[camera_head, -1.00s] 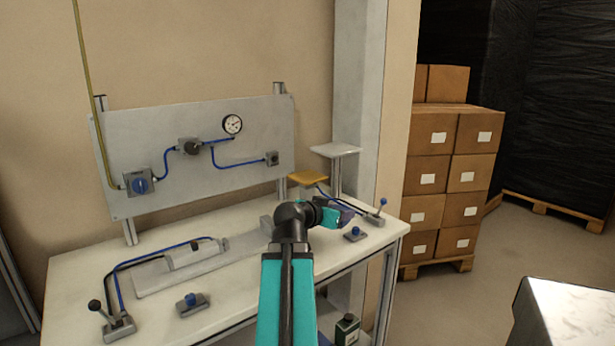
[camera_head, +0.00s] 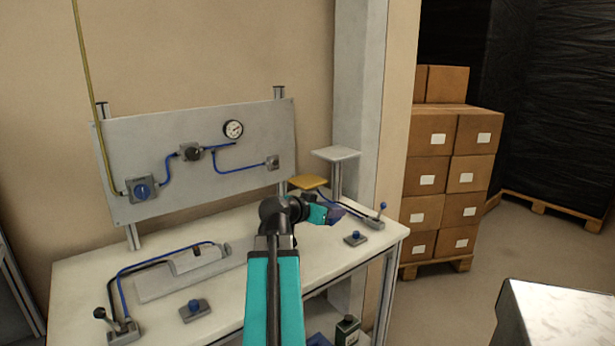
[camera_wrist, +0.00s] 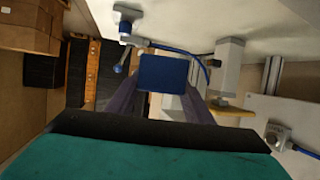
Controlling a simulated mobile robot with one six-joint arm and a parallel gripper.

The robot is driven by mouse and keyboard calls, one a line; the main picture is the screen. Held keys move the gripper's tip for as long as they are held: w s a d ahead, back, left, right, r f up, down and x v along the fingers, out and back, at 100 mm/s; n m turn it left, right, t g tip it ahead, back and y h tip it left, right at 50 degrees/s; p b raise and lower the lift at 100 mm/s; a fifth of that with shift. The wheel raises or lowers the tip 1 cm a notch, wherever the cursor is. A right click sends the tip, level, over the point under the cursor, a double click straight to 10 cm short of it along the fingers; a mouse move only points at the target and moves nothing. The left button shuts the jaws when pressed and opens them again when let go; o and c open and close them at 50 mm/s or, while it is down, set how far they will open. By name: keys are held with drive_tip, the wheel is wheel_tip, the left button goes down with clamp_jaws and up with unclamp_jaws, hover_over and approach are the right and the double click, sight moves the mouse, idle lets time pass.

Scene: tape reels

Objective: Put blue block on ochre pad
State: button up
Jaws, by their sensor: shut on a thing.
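The blue block (camera_wrist: 163,72) sits between the two dark purple fingers of my gripper (camera_wrist: 163,98) in the wrist view. My gripper is shut on it. In the head view my gripper (camera_head: 336,213) is above the right part of the workbench, and I cannot make out the block there. The ochre pad (camera_head: 308,182) is a small raised square plate at the back right of the bench, behind and left of the gripper tip in the picture. Part of an ochre plate (camera_wrist: 234,111) also shows at the right in the wrist view, apart from the block.
A taller pale pad (camera_head: 335,154) on a post stands just right of the ochre pad. A lever (camera_head: 375,220) and a blue knob (camera_head: 355,238) are on the bench near my gripper. A gauge panel (camera_head: 200,155) stands at the back left.

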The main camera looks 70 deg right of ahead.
drive_tip(key=w+a+r+m+g+y+p, duration=0.1)
drive_tip(key=w+a+r+m+g+p, duration=0.2)
drive_tip(key=w+r+p, duration=0.6)
wheel_tip(320, 180, up, 4)
drive_tip(key=shift+a+f+g+p, duration=0.1)
drive_tip(key=shift+a+g+p, duration=0.2)
drive_tip(key=shift+a+p, duration=0.7)
drive_tip(key=shift+d, duration=0.1)
drive_tip(key=d+p, duration=0.1)
drive_tip(key=d, duration=0.3)
drive_tip(key=w+d+p, duration=0.1)
drive_tip(key=d+p, duration=0.1)
drive_tip(key=d, duration=0.3)
drive_tip(key=d+f+p, duration=0.1)
drive_tip(key=d, duration=0.4)
drive_tip(key=shift+w+d, duration=0.15)
drive_tip(key=shift+w, duration=0.25)
drive_tip(key=shift+d+f+p, duration=0.25)
drive_tip(key=shift+d+p, duration=0.2)
drive_tip(key=shift+d, duration=0.35)
drive_tip(key=shift+f, duration=0.1)
drive_tip(key=shift+f+p, duration=0.85)
drive_tip(key=shift+f, duration=0.8)
